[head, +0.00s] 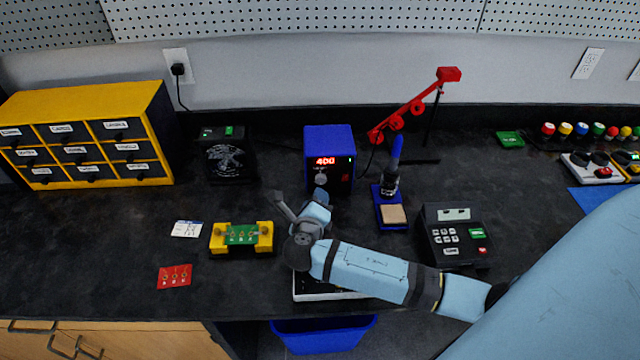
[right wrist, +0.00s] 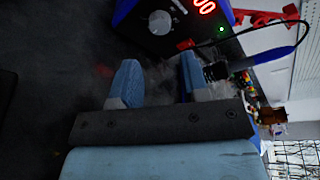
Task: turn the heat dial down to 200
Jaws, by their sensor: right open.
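The blue soldering station (head: 343,142) stands at the back middle of the bench, its red display (head: 326,161) reading 400. Its round grey heat dial (head: 320,180) is on the front face below the display, just beyond my right gripper. In the right wrist view the pale dial (right wrist: 160,22) lies ahead of the fingertips, roughly in line with the space between them. My right gripper (head: 319,194) is open and empty, with its blue fingers apart in the wrist view (right wrist: 159,70). It appears clear of the dial. My left gripper is not in view.
A soldering iron (head: 393,165) stands in its holder right of the station, near a red arm stand (head: 415,105). A black keypad box (head: 455,235) sits right of my arm. A yellow circuit-board holder (head: 241,237) is to the left. A black box (head: 228,155) stands behind it.

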